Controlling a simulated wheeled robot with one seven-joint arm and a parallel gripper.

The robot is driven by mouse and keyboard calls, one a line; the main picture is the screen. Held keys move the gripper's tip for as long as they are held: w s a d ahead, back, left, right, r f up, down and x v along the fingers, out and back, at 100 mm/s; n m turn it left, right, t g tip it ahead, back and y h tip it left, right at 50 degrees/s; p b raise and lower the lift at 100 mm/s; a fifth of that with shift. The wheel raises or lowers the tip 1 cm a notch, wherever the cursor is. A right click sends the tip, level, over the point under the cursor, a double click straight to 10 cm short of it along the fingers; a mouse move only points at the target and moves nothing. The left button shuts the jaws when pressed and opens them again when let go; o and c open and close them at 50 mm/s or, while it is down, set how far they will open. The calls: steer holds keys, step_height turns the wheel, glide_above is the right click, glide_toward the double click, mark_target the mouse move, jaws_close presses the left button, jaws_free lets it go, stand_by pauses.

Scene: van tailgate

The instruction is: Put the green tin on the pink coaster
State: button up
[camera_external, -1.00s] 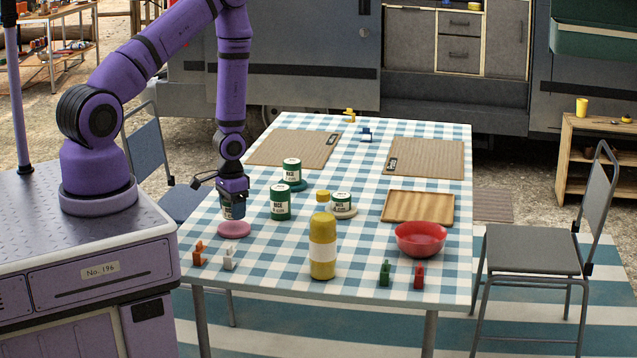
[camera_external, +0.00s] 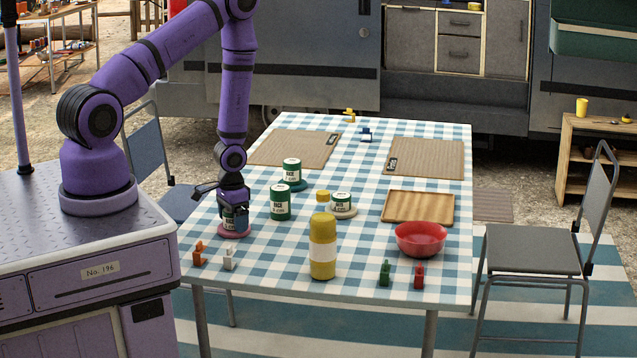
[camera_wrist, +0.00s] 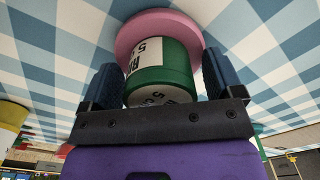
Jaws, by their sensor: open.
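A green tin with a white label stands on the pink coaster (camera_external: 233,234), partly hidden by my gripper (camera_external: 235,218) in the outside view. In the wrist view the green tin (camera_wrist: 165,70) is between my two dark fingers, its base against the pink coaster (camera_wrist: 150,22). My gripper (camera_wrist: 158,85) points down around the tin, jaws open, with a slight gap visible beside the tin.
Other green tins stand to the right: one on the cloth (camera_external: 280,203), one on a teal coaster (camera_external: 291,170) and a short one on a cream coaster (camera_external: 341,203). A yellow bottle (camera_external: 322,250) stands in front.

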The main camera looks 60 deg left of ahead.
steer(key=shift+r, duration=0.1)
step_height(320, 180, up, 12)
steer(key=shift+r, duration=0.1)
steer(key=s+d+r+t+y, duration=0.1)
steer(key=d+r, duration=0.1)
steer(key=r, duration=1.1)
steer(key=s+d+r+t+y, duration=0.1)
steer(key=d+r, duration=0.1)
steer(key=r, duration=1.1)
steer(key=s+d+r+t+h, duration=0.1)
steer(key=s+d+r, duration=0.3)
steer(key=s+r, duration=0.4)
steer(key=s+d+r+t+h, duration=0.1)
steer(key=s+d+r, duration=0.3)
steer(key=s+r, duration=0.5)
steer(key=shift+s+t, duration=0.55)
steer(key=shift+t, duration=0.05)
